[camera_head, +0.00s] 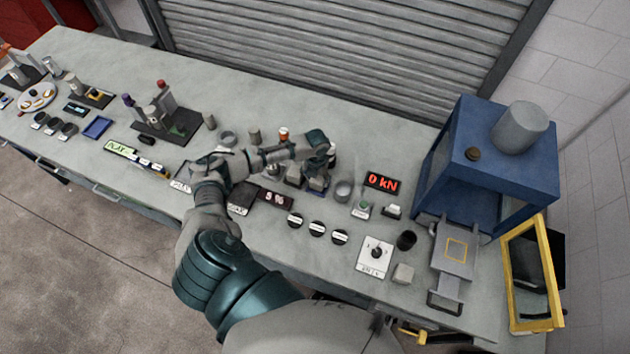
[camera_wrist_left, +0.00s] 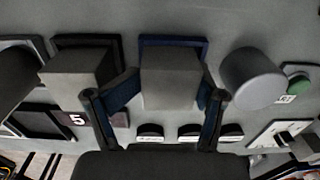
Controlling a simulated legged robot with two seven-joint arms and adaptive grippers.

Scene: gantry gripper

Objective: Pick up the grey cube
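A grey cube (camera_wrist_left: 170,82) sits on a blue-edged pad (camera_wrist_left: 172,40) in the left wrist view. In the head view this cube (camera_head: 318,184) is partly hidden below my left gripper (camera_head: 312,170). My left gripper's fingers (camera_wrist_left: 170,88) stand on either side of it, with little or no gap; they look open around it. A second grey cube (camera_wrist_left: 76,72) sits to the left on a dark-edged pad. Another pale grey cube (camera_head: 403,274) lies near the joystick panel in the head view. My right gripper is not in view.
A grey cylinder (camera_wrist_left: 252,78) stands close right of the gripper. A "0 kN" display (camera_head: 383,182), dark round knobs (camera_head: 316,229) and a joystick panel (camera_head: 375,258) lie to the right. A blue press frame (camera_head: 490,165) stands at the right end. Bare bench (camera_head: 270,95) lies behind.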

